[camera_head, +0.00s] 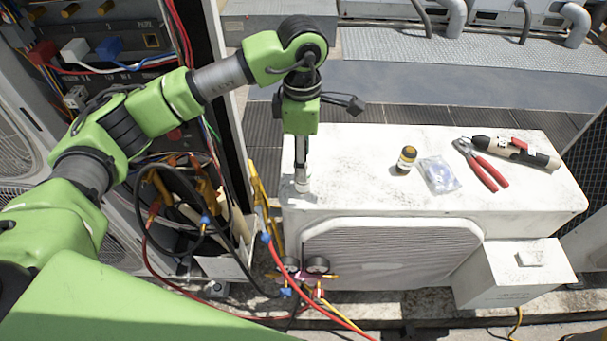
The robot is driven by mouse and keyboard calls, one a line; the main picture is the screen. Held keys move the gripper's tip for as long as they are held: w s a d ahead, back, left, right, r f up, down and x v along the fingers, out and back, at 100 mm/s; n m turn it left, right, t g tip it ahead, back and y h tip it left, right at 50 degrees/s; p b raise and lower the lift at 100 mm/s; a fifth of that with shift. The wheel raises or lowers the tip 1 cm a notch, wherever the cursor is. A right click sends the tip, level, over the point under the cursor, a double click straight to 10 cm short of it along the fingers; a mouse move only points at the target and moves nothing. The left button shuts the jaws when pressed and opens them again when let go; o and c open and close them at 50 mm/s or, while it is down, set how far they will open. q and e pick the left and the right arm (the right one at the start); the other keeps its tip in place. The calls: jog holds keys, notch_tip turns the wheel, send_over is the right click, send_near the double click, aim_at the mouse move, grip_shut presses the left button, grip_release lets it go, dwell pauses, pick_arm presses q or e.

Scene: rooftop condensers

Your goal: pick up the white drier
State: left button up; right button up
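A small white cylinder, which looks like the white drier (302,185), stands at the left end of the white condenser unit's top (370,190). My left gripper (301,164) points straight down directly over it, with the fingertips at its upper part. The fingers are seen edge-on, so I cannot tell whether they are open or shut, or whether they touch the drier. The gripper hides part of the drier. My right gripper is not in view.
On the unit's top are a small dark bottle (406,160), a clear plastic bag (439,175), red-handled pliers (484,165) and a beige-and-black tool (515,152). Pressure gauges (317,265) with hoses hang in front. An open wiring cabinet (120,50) stands at left.

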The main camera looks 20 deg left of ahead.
pick_arm(q)
jog(key=f, duration=0.2)
jog(key=shift+w+f, duration=0.25)
jog(key=shift+f, duration=0.6)
notch_tip(320, 180, down, 5)
jog(key=shift+r+p, duration=0.2)
jog(key=shift+p, duration=0.6)
grip_shut()
